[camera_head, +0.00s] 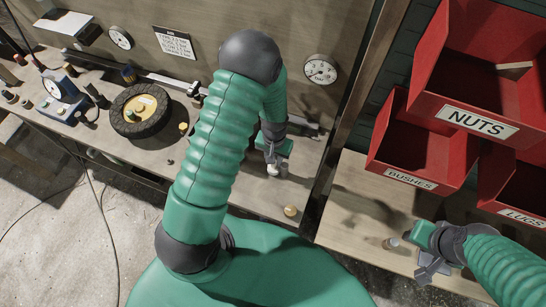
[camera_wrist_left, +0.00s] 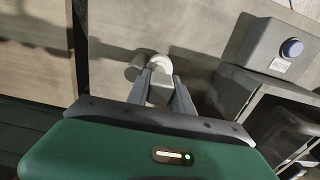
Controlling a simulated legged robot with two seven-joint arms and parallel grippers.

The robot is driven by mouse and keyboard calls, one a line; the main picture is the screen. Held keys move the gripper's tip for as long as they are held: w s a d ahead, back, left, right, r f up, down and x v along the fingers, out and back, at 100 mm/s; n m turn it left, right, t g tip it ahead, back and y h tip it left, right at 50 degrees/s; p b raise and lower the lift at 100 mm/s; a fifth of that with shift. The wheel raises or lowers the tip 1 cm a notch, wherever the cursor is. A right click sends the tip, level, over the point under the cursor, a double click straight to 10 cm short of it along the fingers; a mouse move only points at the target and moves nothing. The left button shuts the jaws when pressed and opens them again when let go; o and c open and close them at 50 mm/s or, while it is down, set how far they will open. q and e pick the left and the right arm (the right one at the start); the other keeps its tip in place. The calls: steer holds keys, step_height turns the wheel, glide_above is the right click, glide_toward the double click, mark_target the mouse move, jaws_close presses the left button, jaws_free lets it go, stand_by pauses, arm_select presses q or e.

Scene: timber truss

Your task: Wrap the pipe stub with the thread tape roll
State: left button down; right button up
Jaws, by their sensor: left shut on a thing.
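My left gripper (camera_head: 273,160) is over the bench, shut on a small white round thing (camera_head: 272,170), which looks like the thread tape roll. In the left wrist view the white roll (camera_wrist_left: 161,62) shows at the tips of the left gripper's fingers (camera_wrist_left: 160,80). A short grey cylinder (camera_wrist_left: 136,68), perhaps the pipe stub, is close beside the roll; I cannot tell if they touch. No wrapped tape can be made out. My right gripper (camera_head: 432,268) is at lower right, away from the roll; its finger opening is unclear.
Red bins marked NUTS (camera_head: 480,122), BUSHES (camera_head: 410,178) and LUGS (camera_head: 520,212) are at right. A small brass piece (camera_head: 290,211) lies near the bench's front edge. A small cylinder (camera_head: 391,243) stands at right.

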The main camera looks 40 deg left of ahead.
stand_by(0.5)
arm_select(q)
steer(key=shift+s+a, duration=0.15)
steer(key=shift+a, duration=0.45)
steer(key=shift+s+a, duration=0.25)
steer(key=shift+a, duration=0.8)
